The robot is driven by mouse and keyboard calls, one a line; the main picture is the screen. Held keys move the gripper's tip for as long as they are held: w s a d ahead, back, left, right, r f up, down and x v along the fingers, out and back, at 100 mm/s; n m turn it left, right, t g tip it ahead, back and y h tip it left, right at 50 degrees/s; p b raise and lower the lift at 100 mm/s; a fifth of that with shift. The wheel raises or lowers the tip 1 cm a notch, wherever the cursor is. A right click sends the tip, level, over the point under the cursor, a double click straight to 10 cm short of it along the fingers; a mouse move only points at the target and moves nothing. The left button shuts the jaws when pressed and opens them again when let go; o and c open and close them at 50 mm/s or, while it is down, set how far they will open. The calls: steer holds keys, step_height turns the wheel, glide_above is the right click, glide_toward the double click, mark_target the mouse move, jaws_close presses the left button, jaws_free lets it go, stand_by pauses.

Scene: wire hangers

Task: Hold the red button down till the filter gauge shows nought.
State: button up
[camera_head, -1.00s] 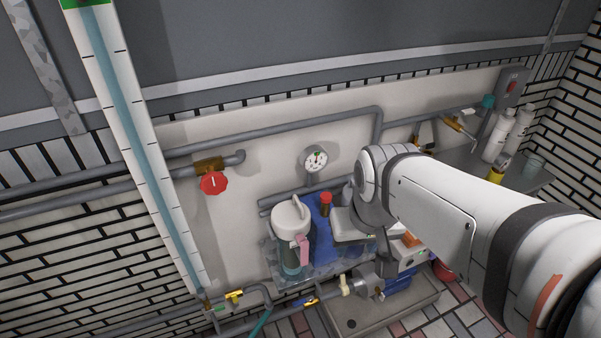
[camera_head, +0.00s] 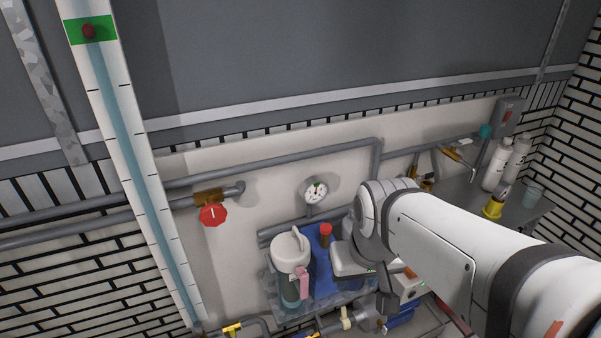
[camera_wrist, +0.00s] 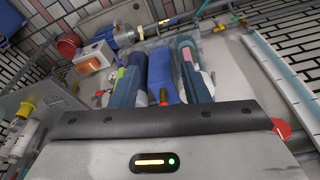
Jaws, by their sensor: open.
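A small upright piece with a red top (camera_head: 325,229) and a brownish body stands by a blue block (camera_head: 322,270); I cannot tell whether it is the red button. A round white dial gauge (camera_head: 315,190) hangs on the wall behind; its needle reading is too small to tell. My gripper (camera_wrist: 163,88) is open. In the wrist view the red-tipped piece (camera_wrist: 163,96) shows between its two fingers, and I see no contact. In the head view my arm hides part of the gripper.
A white-topped jar (camera_head: 291,246) with a pink tag stands left of the blue block. A red valve wheel (camera_head: 213,215) is on the wall pipe. A tall scale (camera_head: 130,140) stands left. White bottles (camera_head: 497,165) stand on the right shelf (camera_head: 465,195).

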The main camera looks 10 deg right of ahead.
jaws_close()
stand_by(1.6)
